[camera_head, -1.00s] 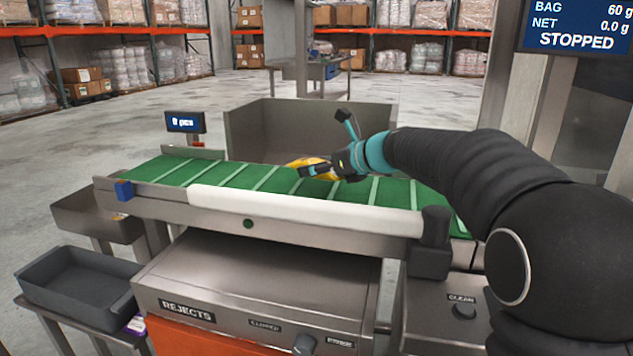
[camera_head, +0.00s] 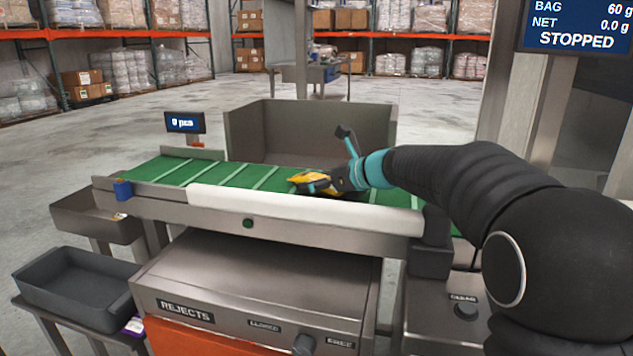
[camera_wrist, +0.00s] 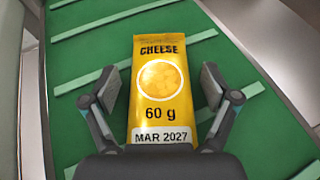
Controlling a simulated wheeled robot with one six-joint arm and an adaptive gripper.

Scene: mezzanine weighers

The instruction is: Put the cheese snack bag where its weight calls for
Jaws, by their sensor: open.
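The cheese snack bag (camera_wrist: 160,85) is yellow and lies on the green belt (camera_wrist: 75,65). In the wrist view it reads "CHEESE", "60 g" and "MAR 2027". My gripper (camera_wrist: 165,88) is open, with one finger on each side of the bag and a gap to each. In the head view the bag (camera_head: 305,178) shows partly behind my gripper (camera_head: 316,184) over the middle of the belt (camera_head: 240,175). The display (camera_head: 580,25) at top right reads "BAG 60 g", "NET 0.0 g" and "STOPPED".
A large metal bin (camera_head: 310,130) stands behind the belt. A small screen (camera_head: 185,122) reads "0 pcs". A metal tray (camera_head: 95,222) and a dark grey tray (camera_head: 75,285) are at left. A "REJECTS" cabinet (camera_head: 250,300) stands in front. A white rail (camera_head: 300,212) edges the belt.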

